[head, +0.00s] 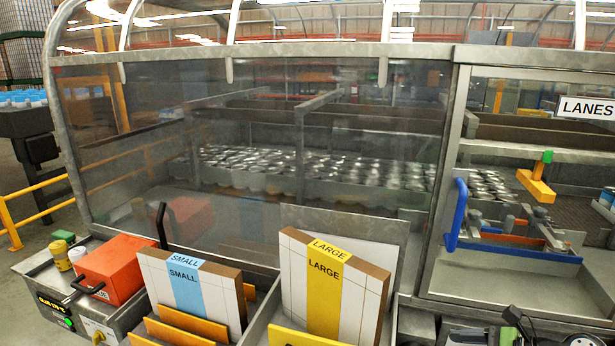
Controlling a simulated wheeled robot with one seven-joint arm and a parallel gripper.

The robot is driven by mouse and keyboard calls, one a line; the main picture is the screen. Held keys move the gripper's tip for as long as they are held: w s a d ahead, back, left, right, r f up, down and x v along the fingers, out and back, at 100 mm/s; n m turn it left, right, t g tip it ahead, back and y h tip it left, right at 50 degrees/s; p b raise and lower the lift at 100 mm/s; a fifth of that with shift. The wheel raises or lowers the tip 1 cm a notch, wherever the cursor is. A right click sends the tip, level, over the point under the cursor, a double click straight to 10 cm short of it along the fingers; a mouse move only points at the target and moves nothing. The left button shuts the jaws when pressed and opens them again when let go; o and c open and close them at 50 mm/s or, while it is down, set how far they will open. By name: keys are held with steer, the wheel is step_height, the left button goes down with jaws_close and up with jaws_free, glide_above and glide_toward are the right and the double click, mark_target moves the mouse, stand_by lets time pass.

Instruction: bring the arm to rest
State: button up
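I cannot make out my gripper or its fingers in the head view. Some dark and grey parts show at the bottom right edge, cut off by the frame, and I cannot tell whether they belong to my arm. No part of an arm reaches in front of the clear guard panel (260,130) or over the boxes in front of it.
A box marked SMALL (187,283) and a box marked LARGE (325,285) stand in holders. An orange-red case (117,268) is left of them. Behind the guard are several shiny cans (380,170). A blue handle (457,215) marks the lane opening at right.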

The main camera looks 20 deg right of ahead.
steer(key=w+a+r+n+g+h, duration=0.1)
steer(key=a+r+n+g+h, duration=0.15)
steer(key=a+n, duration=0.65)
steer(key=w+a+r+n+g+h, duration=0.15)
steer(key=a+r+n+g, duration=0.35)
steer(key=a, duration=0.7)
steer(key=s+a+r+n+t+h, duration=0.1)
steer(key=s+a+n, duration=0.2)
steer(key=s+n, duration=0.3)
steer(key=s+a+r+n+t+h, duration=0.1)
steer(key=s+a+n+t+h, duration=0.1)
steer(key=s+n, duration=0.5)
steer(key=shift+s+a+r+h, duration=0.3)
steer(key=shift+s+a, duration=0.4)
steer(key=shift+a, duration=0.1)
